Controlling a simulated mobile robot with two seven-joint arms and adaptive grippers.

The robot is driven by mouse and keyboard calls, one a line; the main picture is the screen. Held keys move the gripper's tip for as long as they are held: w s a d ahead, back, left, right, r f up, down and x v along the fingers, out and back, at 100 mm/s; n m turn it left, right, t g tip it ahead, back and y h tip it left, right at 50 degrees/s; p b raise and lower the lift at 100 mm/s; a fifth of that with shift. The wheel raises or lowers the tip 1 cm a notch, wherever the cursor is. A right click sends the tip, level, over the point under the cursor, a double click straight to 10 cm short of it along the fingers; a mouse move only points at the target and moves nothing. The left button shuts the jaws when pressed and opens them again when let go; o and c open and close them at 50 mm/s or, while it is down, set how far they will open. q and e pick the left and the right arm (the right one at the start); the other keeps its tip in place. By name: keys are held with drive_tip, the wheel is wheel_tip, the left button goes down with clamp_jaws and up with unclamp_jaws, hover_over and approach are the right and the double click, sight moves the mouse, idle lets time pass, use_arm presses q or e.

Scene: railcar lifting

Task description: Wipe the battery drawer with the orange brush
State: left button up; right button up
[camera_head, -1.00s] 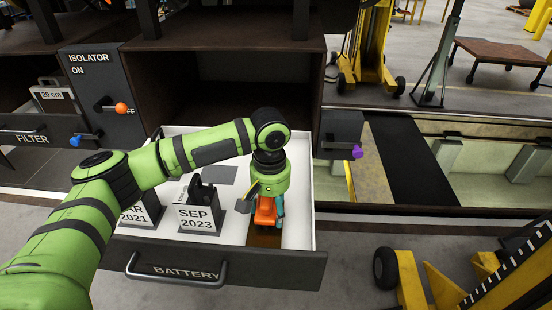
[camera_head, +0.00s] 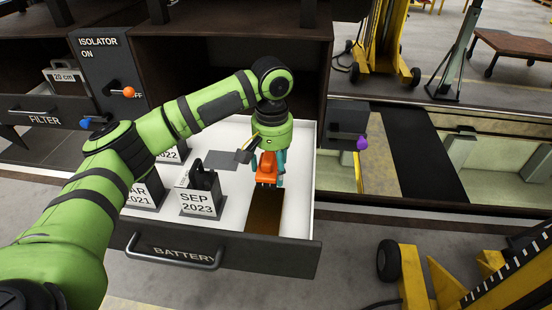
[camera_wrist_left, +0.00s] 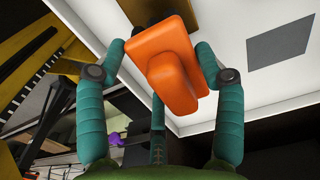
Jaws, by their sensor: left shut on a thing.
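The orange brush (camera_head: 266,169) is in my left gripper (camera_head: 267,166), whose teal fingers close on its sides. In the left wrist view the brush (camera_wrist_left: 166,62) sits between the two fingertips of the gripper (camera_wrist_left: 165,62). The brush is over the right part of the open battery drawer (camera_head: 298,209), at the far end of a brown patch (camera_head: 265,212) on the white floor. Whether the bristles touch the floor cannot be told. My right gripper is out of view.
Dated battery blocks, one marked SEP 2023 (camera_head: 201,196), stand in the drawer's left half. A grey square (camera_head: 219,160) lies behind them. The drawer handle (camera_head: 172,260) is in front. An isolator panel with an orange-knobbed lever (camera_head: 128,92) is at the upper left.

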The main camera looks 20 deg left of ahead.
use_arm(q)
drive_tip(key=shift+w+a+r, duration=0.1)
drive_tip(key=shift+w+r, duration=0.05)
drive_tip(key=shift+r, duration=0.35)
drive_tip(key=shift+w+r, duration=0.15)
drive_tip(key=shift+r, duration=0.35)
drive_tip(key=shift+s+r, duration=0.25)
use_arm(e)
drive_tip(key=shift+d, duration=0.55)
use_arm(q)
drive_tip(key=shift+w+f, duration=0.1)
drive_tip(key=shift+w, duration=0.1)
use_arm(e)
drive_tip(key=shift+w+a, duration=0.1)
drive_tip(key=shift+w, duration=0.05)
